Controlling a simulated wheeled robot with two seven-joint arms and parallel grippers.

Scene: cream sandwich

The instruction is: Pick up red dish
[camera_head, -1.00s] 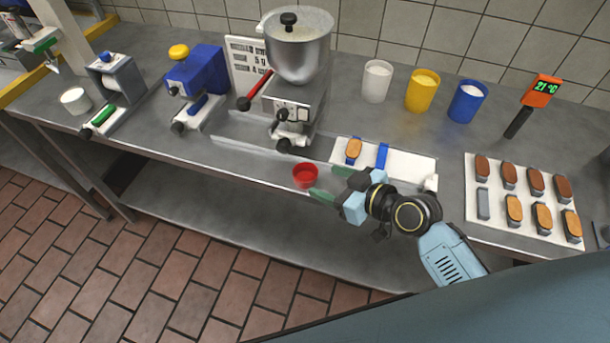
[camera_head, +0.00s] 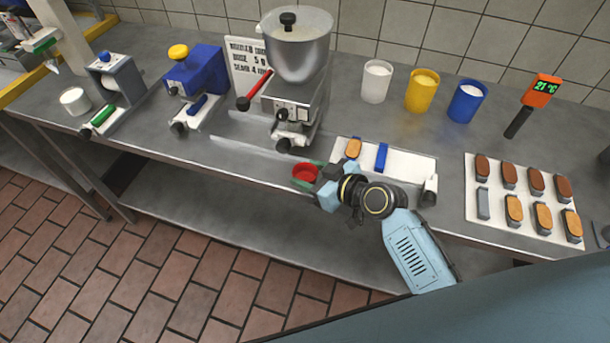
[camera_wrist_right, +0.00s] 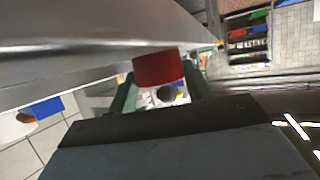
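The red dish (camera_head: 305,173) is a small round cup at the front edge of the steel counter, below the mixer-like dispenser. My right gripper (camera_head: 308,175) reaches it from the right, with one green finger on the far side and one on the near side. In the right wrist view the red dish (camera_wrist_right: 158,67) shows between the two spread green fingers. Whether the fingers touch it, I cannot tell. My left gripper is not in view.
The steel dispenser (camera_head: 297,50) stands just behind the dish. A white tray (camera_head: 405,167) with a sandwich biscuit and a blue piece lies to the right. White (camera_head: 376,82), yellow (camera_head: 422,91) and blue (camera_head: 467,101) cups stand at the back. A biscuit mat (camera_head: 492,212) lies far right.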

